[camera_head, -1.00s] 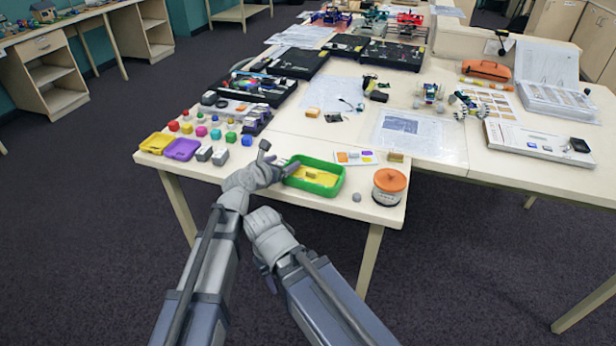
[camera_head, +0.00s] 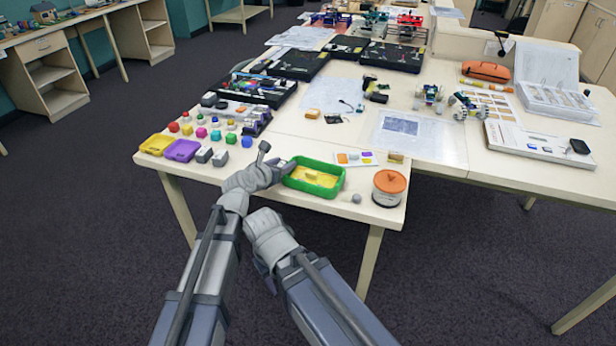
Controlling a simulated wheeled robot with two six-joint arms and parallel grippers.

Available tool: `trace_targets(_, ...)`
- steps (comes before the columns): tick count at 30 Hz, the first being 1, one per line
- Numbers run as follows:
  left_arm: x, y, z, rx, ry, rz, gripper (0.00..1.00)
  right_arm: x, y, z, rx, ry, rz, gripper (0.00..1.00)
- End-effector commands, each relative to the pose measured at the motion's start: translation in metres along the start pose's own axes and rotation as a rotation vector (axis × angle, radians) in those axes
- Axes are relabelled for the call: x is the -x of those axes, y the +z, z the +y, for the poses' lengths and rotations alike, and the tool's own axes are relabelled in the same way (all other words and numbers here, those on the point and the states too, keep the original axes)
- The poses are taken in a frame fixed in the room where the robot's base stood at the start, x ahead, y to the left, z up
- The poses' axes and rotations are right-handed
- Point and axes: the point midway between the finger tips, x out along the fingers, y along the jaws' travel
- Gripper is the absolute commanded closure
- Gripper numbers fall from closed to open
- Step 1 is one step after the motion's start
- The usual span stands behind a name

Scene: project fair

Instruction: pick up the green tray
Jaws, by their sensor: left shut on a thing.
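The green tray (camera_head: 335,188) is a small rectangular tray with a yellow inside, near the front edge of the table. My left gripper (camera_head: 283,165) is at the tray's left end, shut on its rim. The fingertips are small and partly hidden by my own wrist, and I cannot tell whether the tray is clear of the tabletop. My right arm comes in from below and ends in front of the table edge, left of and below the tray. Its fingers cannot be made out.
A jar with an orange lid (camera_head: 389,182) and a small grey ball (camera_head: 356,198) stand right of the tray. A card with coloured patches (camera_head: 366,158) lies behind it. Purple (camera_head: 181,150) and yellow (camera_head: 150,144) trays and several small blocks sit to the left.

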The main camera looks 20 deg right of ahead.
Motion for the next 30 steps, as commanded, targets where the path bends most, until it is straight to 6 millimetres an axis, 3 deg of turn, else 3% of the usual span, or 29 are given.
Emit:
trace_targets(14, 0.005, 0.011, 0.000, 0.002, 0.000, -0.001, 1.00, 0.012, 0.001, 0.001, 0.000, 0.000, 0.000, 0.50)
trace_targets(30, 0.034, 0.082, 0.000, 0.002, 0.000, -0.001, 1.00, 0.088, 0.005, 0.008, 0.000, 0.000, 0.000, 0.50)
